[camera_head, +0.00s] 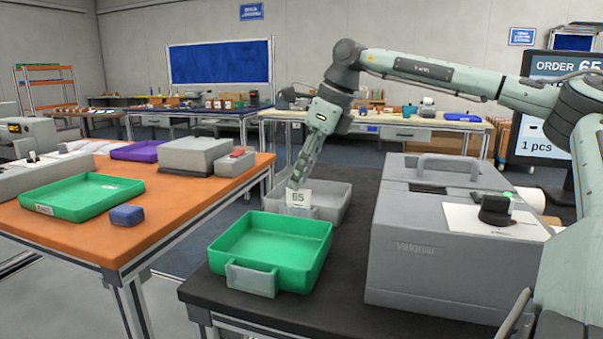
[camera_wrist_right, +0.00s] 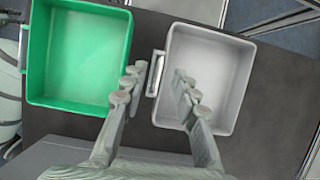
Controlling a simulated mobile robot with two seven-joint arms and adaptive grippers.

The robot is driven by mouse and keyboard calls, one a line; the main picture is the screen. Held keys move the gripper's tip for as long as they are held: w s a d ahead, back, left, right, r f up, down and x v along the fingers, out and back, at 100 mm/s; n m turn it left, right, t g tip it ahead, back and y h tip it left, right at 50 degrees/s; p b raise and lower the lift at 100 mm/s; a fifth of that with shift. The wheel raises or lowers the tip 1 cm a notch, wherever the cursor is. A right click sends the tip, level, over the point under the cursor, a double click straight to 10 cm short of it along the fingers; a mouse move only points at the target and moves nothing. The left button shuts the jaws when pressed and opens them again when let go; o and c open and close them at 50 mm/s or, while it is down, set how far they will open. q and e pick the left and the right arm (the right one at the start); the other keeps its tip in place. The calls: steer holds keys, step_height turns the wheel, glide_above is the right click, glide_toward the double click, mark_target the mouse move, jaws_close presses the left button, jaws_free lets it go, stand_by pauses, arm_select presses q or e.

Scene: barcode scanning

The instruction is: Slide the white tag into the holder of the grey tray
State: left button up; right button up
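The white tag (camera_head: 298,198), marked 65, stands upright at the near side of the grey tray (camera_head: 338,200), over its small grey holder (camera_head: 300,212). It looks seated in the holder, though how deep I cannot tell. The grey tray also shows in the right wrist view (camera_wrist_right: 225,75), with the holder and tag edge (camera_wrist_right: 155,73) as a pale strip on its left side. My right gripper (camera_head: 295,182) is just above the tag. In the wrist view its fingers (camera_wrist_right: 158,78) are apart, one on each side of that strip. My left gripper is not in view.
A green tray (camera_head: 225,243) with an empty-looking grey holder (camera_head: 252,280) stands in front of the grey tray on the black table (camera_head: 330,310). A large grey machine (camera_head: 420,245) stands close on the right. An orange table (camera_head: 160,195) is to the left.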

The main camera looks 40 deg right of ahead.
steer(key=v, duration=1.2)
steer(key=shift+a, duration=0.1)
